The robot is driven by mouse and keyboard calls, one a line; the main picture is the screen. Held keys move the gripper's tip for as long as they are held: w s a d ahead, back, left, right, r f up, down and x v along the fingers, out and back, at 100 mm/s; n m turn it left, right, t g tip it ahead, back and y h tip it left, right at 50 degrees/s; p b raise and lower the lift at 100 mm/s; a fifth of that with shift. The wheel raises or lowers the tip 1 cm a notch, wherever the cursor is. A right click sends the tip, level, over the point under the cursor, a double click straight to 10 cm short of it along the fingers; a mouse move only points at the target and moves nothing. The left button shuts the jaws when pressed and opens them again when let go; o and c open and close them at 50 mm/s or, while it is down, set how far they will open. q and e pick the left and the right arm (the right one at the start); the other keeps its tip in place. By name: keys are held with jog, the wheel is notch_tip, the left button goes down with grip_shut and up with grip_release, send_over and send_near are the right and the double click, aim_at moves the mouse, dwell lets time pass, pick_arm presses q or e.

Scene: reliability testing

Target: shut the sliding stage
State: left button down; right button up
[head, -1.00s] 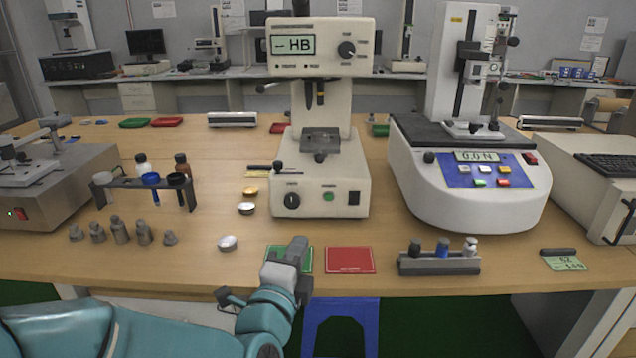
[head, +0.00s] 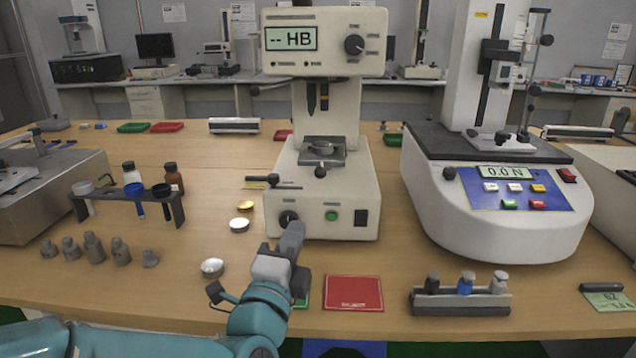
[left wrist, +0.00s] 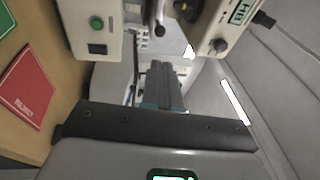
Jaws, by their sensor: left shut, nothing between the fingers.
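The hardness tester (head: 330,195) stands at the middle of the table, with "-- HB" on its display. Its sliding stage (head: 335,158) is a grey metal plate under the indenter, with a small round metal piece on top. Dark ball-ended handles stick out in front of the stage. My left gripper (head: 292,238) is shut and empty, in front of the tester's lower left, below the stage and apart from it. In the left wrist view the shut fingers (left wrist: 168,82) point past the tester's body (left wrist: 98,28). My right gripper is not in view.
A red reject mat (head: 353,292) and a partly hidden green mat lie near the front edge. A vial rack (head: 460,302) stands to their right. A force tester (head: 500,215) is at right. A bottle rack (head: 128,200), metal weights and small round tins are at left.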

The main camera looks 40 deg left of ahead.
aim_at(319, 177)
pick_arm(q)
jog(key=p+x, duration=1)
jog(key=x, duration=0.3)
jog(key=shift+w, duration=0.1)
jog(key=shift+w+a, duration=0.1)
jog(key=shift+w, duration=0.1)
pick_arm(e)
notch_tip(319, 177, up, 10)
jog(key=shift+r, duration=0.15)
